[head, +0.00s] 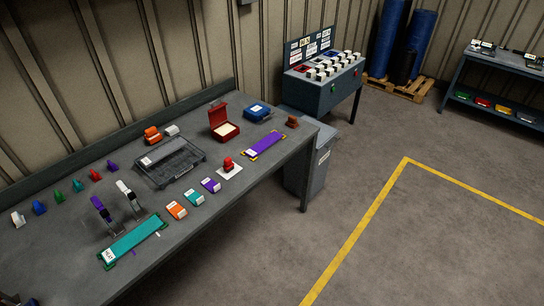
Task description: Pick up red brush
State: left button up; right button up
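No thing is plainly a red brush from here; bristles are too small to make out. A small upright red piece (95,175) stands at the back left of the workbench (212,205), in a row of similar coloured pieces. A red knob-like thing (228,163) stands on a white square near the bench's middle. A brownish-red block (292,121) lies at the far right end.
On the bench are a clear-lidded tray (170,163), an open red box (224,122), a blue box (257,111), a teal strip (134,242) and a purple strip (265,145). A grey bin (308,165) stands at its right end. Floor to the right is clear.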

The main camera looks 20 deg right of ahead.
aim_at(229, 165)
jog(key=z, duration=0.6)
jog(key=i, duration=1.35)
jog(key=u, duration=0.4)
